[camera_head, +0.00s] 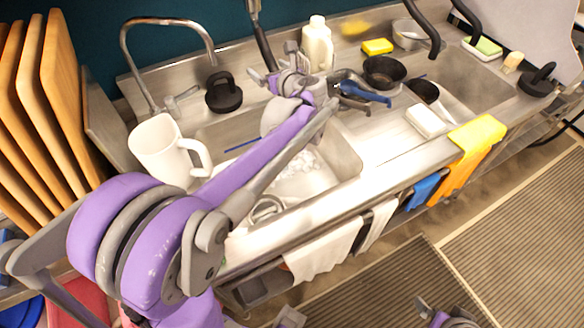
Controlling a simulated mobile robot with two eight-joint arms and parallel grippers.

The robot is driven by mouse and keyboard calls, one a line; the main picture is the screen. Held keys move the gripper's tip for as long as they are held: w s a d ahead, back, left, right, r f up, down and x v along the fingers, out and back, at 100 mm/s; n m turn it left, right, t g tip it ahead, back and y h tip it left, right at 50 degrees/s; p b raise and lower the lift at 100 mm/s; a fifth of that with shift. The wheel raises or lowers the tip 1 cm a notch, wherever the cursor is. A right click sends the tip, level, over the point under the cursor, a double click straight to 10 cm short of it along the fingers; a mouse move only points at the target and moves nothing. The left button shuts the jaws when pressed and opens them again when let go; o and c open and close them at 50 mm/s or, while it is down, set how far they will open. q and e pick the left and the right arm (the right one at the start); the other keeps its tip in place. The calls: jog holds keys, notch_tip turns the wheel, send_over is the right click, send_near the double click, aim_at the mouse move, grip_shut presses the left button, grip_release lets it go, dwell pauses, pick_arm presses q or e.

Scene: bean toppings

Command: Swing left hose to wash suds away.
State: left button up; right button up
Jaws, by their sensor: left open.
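The dark hose (262,38) hangs down at the top middle, over the back of the sink counter. My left gripper (277,68) is open beside the hose's lower part; I cannot tell whether they touch. My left arm crosses the left sink basin (345,158) and hides part of it. White suds (308,163) lie in that basin, near a blue stick. A white mug (165,150) stands at the basin's left side. My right gripper (428,308) shows only partly at the bottom edge, and its jaws are unclear.
A curved metal faucet (128,55) and a black handled weight (222,94) stand behind the basin. A white bottle (318,45), dark bowl (383,72) and blue-handled tool (365,94) are close right of my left gripper. Cutting boards (45,100) stand left. Cloths hang in front.

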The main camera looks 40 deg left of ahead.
pick_arm(q)
jog(key=shift+s+a, duration=1.15)
jog(key=shift+s, duration=0.2)
jog(key=shift+s+a, duration=0.1)
jog(key=p+v, duration=0.2)
jog(key=v, duration=0.7)
jog(key=w+a+f+m+t+h+b, duration=0.2)
jog(key=w+a+m+t+h+b, duration=0.1)
jog(key=b, duration=0.6)
jog(key=shift+w+a+f+m+t, duration=0.4)
jog(key=shift+w+a, duration=0.65)
jog(key=shift+a, duration=0.75)
